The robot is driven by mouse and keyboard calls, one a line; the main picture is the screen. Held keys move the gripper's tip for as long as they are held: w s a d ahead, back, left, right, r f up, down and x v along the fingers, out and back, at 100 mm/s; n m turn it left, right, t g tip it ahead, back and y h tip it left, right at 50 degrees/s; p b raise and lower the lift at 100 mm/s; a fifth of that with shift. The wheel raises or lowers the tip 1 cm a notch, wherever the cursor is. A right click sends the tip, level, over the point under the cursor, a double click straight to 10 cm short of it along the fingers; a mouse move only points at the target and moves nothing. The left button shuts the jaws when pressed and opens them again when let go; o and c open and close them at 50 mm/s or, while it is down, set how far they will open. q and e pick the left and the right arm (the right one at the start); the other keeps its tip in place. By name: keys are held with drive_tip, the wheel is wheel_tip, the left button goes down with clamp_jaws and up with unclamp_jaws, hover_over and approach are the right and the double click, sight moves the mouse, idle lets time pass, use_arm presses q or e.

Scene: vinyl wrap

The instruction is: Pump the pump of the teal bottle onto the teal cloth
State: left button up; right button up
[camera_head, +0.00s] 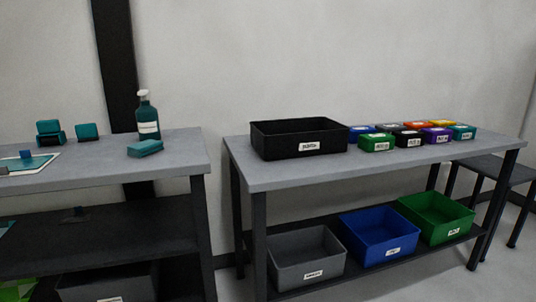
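A teal bottle (147,118) with a white label and a white pump head (143,94) stands upright near the back right of the left table. A teal block-shaped item (145,148), which looks like the folded cloth, lies on the tabletop in front of the bottle, apart from its base as far as I can tell. Neither of my grippers is in view.
The left table (100,170) also carries teal blocks (50,131) and a flat sheet (30,163). A gap separates it from the right table (300,174), which bears a black bin (298,139) and several small coloured boxes. Grey (305,262), blue (379,240) and green (436,217) bins sit below.

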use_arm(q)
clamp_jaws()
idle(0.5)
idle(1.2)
